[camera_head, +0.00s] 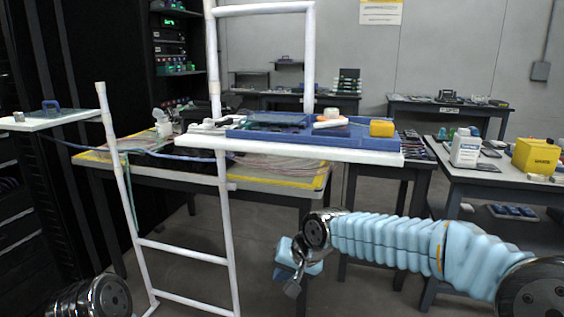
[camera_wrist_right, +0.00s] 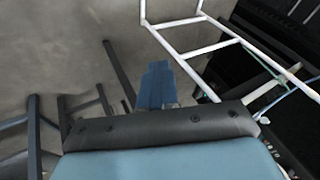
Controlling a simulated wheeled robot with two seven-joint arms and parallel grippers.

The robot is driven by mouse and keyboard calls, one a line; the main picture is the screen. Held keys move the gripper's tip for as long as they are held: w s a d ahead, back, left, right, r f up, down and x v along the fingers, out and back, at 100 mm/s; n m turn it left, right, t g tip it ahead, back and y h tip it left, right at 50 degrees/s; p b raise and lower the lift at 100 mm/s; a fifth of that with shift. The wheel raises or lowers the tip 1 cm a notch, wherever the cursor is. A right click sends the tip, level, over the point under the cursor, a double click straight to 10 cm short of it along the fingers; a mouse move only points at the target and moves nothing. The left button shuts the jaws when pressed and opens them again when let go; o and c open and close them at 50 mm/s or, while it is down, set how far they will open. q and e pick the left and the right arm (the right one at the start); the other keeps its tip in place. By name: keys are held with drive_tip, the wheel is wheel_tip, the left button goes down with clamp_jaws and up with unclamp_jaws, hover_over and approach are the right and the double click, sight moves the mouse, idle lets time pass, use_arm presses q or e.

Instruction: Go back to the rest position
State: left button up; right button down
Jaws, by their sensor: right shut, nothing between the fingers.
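My right arm, in a light blue sleeve, comes in from the right in the head view. Its gripper (camera_head: 292,272) hangs low in front of the white frame, below the work surface and apart from the tables. In the right wrist view its blue fingers (camera_wrist_right: 157,84) are together with nothing between them, over grey floor. Only a dark metal joint of my left arm shows at the bottom left of the head view; its gripper is outside the picture.
A white tube frame (camera_head: 228,240) with a white shelf (camera_head: 340,153) stands ahead. A blue tray (camera_head: 385,143) with a yellow box (camera_head: 382,128) lies on the shelf. Tables stand behind and at right; a dark rack (camera_head: 110,60) is at left. Bare floor shows between.

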wheel_tip(320, 180, down, 16)
drive_tip(key=s+d+g, duration=0.2)
drive_tip(key=s, duration=0.1)
drive_tip(key=s+d+f+g, duration=0.1)
drive_tip(key=s+d+f, duration=0.3)
drive_tip(key=s+f, duration=0.6)
drive_tip(key=s+d+f+g, duration=0.1)
drive_tip(key=s+d+f, duration=0.3)
drive_tip(key=s+f, duration=0.7)
drive_tip(key=shift+s+d+f+m+h, duration=0.15)
drive_tip(key=shift+d+f+m+h, duration=0.15)
drive_tip(key=shift+f, duration=0.65)
